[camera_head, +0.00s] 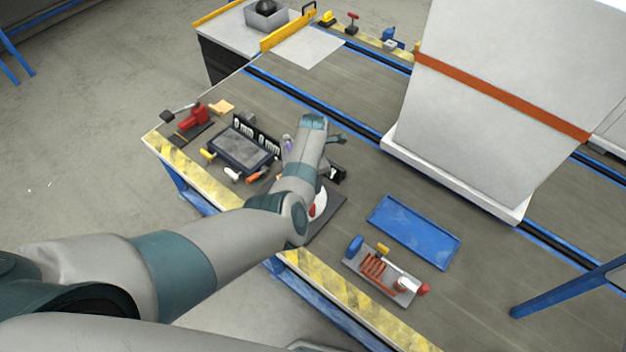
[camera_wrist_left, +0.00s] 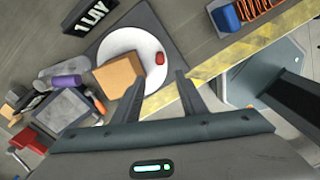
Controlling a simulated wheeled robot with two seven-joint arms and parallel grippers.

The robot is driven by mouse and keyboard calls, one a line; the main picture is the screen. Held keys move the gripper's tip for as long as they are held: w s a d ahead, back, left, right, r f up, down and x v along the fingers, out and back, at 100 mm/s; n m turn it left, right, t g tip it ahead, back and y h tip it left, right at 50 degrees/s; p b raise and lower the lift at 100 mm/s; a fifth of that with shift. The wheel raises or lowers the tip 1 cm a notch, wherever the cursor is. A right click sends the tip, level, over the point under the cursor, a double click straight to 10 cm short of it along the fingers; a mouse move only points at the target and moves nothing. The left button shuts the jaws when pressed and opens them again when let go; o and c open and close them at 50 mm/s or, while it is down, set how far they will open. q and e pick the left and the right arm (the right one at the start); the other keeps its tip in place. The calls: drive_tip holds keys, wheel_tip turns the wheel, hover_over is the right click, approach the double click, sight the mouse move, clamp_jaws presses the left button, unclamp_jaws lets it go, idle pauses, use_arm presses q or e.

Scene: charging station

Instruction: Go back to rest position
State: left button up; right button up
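My left arm reaches over the workbench from the left in the head view; its gripper is mostly hidden behind the arm's end. In the left wrist view my left gripper (camera_wrist_left: 160,78) has its two fingers apart with nothing held between them. Beyond the fingertips is a round white plate (camera_wrist_left: 112,46) on a dark mat. An orange-brown block (camera_wrist_left: 118,75) and a small red piece (camera_wrist_left: 159,58) appear on the plate. In the head view my arm covers most of this plate (camera_head: 319,205). My right gripper is not in view.
A blue tray (camera_head: 414,231) and a rack with orange coils (camera_head: 372,268) lie right of my arm. A dark framed panel (camera_head: 240,150), small tools and a red clamp (camera_head: 193,117) lie left. A large white machine (camera_head: 500,110) stands behind. Yellow-striped edging (camera_head: 345,305) marks the bench front.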

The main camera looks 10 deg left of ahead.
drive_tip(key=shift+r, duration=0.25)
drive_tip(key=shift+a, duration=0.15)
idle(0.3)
